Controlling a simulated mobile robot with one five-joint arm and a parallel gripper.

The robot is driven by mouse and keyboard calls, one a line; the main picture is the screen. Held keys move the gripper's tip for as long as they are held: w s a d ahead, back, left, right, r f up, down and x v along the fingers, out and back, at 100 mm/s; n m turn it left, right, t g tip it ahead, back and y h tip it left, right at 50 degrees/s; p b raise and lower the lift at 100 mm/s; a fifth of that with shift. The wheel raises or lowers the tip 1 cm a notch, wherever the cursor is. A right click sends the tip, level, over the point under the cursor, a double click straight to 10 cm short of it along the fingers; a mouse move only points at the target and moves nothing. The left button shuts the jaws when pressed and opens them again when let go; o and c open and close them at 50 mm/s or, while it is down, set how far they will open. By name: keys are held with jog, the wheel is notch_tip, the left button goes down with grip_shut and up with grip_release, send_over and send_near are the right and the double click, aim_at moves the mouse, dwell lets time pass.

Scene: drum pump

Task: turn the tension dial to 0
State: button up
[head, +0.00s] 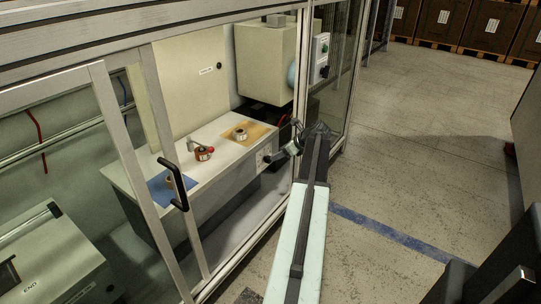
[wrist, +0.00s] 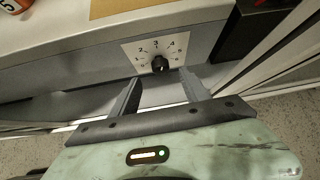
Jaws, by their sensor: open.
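The tension dial (wrist: 160,64) is a small black knob on a pale plate (wrist: 134,52) with dark numerals around it, on the front face of the bench. The figures 2, 3 and 4 read along the top; I cannot tell where the knob points. In the head view the dial plate (head: 263,155) is small, at the bench's right end. My gripper (wrist: 160,80) is open and empty, with its fingers on either side below the knob, apart from it. In the head view my gripper (head: 293,143) is just right of the plate.
A metal post (head: 301,80) is close to my arm. A black door handle (head: 176,187) is left. Open floor lies right.

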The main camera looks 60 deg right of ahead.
aim_at(268, 160)
jog(key=b+x, duration=0.5)
jog(key=x, duration=0.2)
jog(key=shift+w+f, duration=0.3)
grip_shut()
